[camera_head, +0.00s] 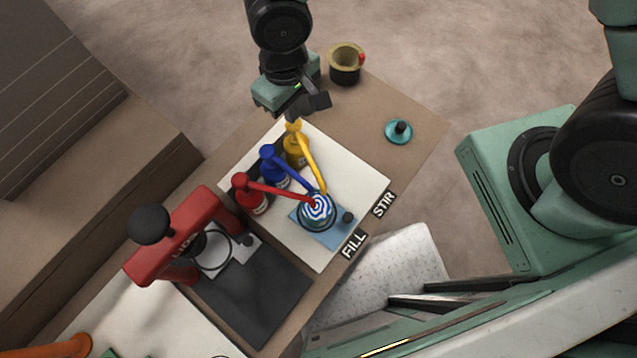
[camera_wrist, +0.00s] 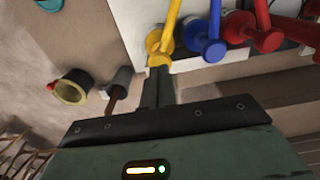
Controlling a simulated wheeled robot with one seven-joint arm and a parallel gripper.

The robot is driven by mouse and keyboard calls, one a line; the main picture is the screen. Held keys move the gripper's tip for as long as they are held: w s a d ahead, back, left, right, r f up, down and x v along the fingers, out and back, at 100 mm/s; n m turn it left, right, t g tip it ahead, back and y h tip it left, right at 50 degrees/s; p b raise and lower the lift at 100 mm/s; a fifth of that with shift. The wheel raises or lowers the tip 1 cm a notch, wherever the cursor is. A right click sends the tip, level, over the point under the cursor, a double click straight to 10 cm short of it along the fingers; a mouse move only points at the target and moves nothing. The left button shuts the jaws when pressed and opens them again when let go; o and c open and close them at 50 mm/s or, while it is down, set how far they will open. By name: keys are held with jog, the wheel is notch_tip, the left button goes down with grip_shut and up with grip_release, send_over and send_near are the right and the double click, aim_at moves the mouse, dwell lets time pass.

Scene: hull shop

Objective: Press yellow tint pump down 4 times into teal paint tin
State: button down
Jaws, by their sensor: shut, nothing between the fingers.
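The yellow tint pump (camera_head: 297,150) stands at the back of the white board, its long spout reaching over the teal paint tin (camera_head: 317,222). The tin's top shows a blue-and-white ring pattern. My gripper (camera_head: 294,117) is shut and empty, right by the yellow pump head at its back side. In the wrist view, my gripper's fingertips (camera_wrist: 157,72) are close together and meet the lower edge of the yellow pump head (camera_wrist: 159,59). I cannot tell whether they touch it. The pump's lower body is partly hidden.
A blue pump (camera_head: 273,168) and a red pump (camera_head: 248,194) stand beside the yellow one, spouts also over the tin. A black pot (camera_head: 345,66), a teal lid (camera_head: 398,132) and a red press-like frame (camera_head: 180,236) are around the board (camera_head: 360,180). FILL and STIR labels mark the front edge.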

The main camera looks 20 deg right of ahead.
jog(key=shift+f, duration=0.15)
jog(key=shift+f+b, duration=1.3)
jog(key=shift+b, duration=0.1)
jog(key=shift+r+p, duration=1.15)
jog(key=shift+r, duration=0.25)
jog(key=shift+f, duration=0.2)
